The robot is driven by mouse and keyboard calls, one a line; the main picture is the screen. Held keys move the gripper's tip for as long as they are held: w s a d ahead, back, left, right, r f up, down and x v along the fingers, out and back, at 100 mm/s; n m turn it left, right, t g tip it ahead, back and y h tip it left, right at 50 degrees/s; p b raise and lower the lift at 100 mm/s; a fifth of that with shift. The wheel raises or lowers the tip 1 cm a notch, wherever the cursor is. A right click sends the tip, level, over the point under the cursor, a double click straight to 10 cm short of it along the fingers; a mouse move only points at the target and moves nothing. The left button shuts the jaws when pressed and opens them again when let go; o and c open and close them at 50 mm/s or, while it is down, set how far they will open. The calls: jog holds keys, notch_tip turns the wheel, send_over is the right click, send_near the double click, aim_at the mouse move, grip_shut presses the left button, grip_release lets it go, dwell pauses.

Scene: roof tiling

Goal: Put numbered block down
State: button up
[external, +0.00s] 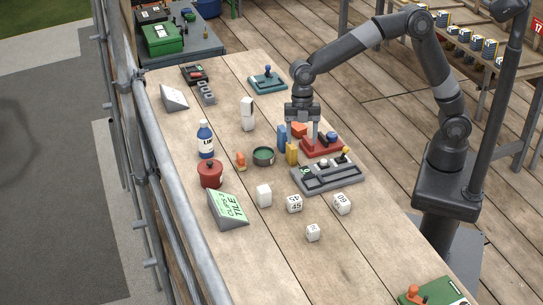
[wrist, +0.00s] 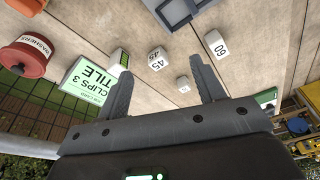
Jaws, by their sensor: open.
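Three white numbered blocks lie loose on the plank table: one marked 45 (external: 294,203), one marked 60 (external: 342,203) and a smaller-looking one (external: 312,232) whose number I cannot read. In the wrist view the 45 block (wrist: 157,58), the 60 block (wrist: 215,43) and the small block (wrist: 183,84) show beyond the fingertips. My gripper (external: 303,142) is open, above the table beside the red fixture. Nothing shows held between its fingers (wrist: 162,78).
A grey tray (external: 328,178) and the red fixture (external: 324,147) lie near my gripper, with blue and yellow pieces close by. A red pot (external: 210,174), a blue bottle (external: 206,140) and a green bowl (external: 263,156) stand to the left. The front planks are mostly clear.

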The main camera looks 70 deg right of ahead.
jog(key=s+d+r+m+t+h, duration=0.1)
jog(key=s+d+r+m, duration=0.25)
jog(key=d, duration=0.35)
jog(key=s+d+r+m+t, duration=0.2)
jog(key=d+r+m, duration=0.15)
jog(key=d, duration=0.25)
jog(key=s+d+r+m+t+h, duration=0.1)
jog(key=s+d+r+m, duration=0.25)
jog(key=d, duration=0.35)
jog(key=s+d+f+m+t, duration=0.1)
jog(key=s+d+m+t, duration=0.1)
jog(key=s+d+m, duration=1)
jog(key=shift+s+d+f+t, duration=0.15)
jog(key=shift+s+d+t, duration=0.25)
jog(key=shift+s+d, duration=0.45)
jog(key=shift+s+a, duration=0.1)
jog(key=shift+a, duration=0.05)
jog(key=shift+c, duration=0.6)
